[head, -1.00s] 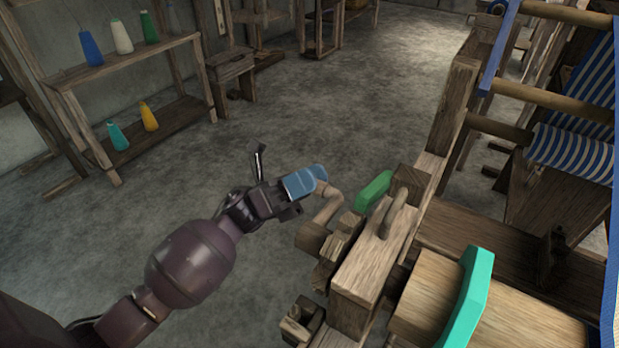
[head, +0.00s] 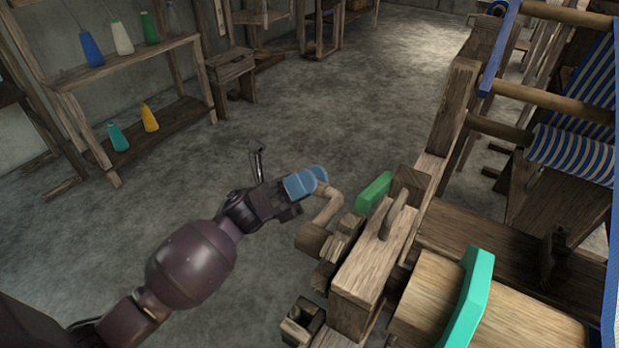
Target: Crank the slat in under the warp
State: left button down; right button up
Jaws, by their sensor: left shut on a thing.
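My left gripper (head: 312,178) reaches in from the left and is shut on the end of a wooden crank handle (head: 324,207) at the near side of the loom. Its blue fingers hide the tip of the handle. The crank joins a round wooden hub (head: 311,238) beside the loom's wooden blocks. The striped warp (head: 575,150) in blue and white shows at the right on wooden rollers. I cannot tell which piece is the slat. My right gripper is not in view.
A teal piece (head: 469,298) stands at the lower right. A shelf with several thread cones (head: 122,37) stands at the far left. The floor between is clear.

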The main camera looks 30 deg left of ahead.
pick_arm(q)
jog(key=shift+s+r+g, duration=0.1)
jog(key=shift+s+g, duration=0.05)
jog(key=shift+g, duration=0.15)
jog(key=c, duration=1.3)
grip_release()
jog(key=shift+c, duration=0.2)
jog(key=o, duration=0.5)
jog(key=shift+s+r, duration=0.1)
jog(key=shift+s, duration=0.05)
jog(key=shift+c, duration=0.2)
jog(key=shift+a+f, duration=0.35)
jog(key=shift+f, duration=0.05)
jog(key=v, duration=1)
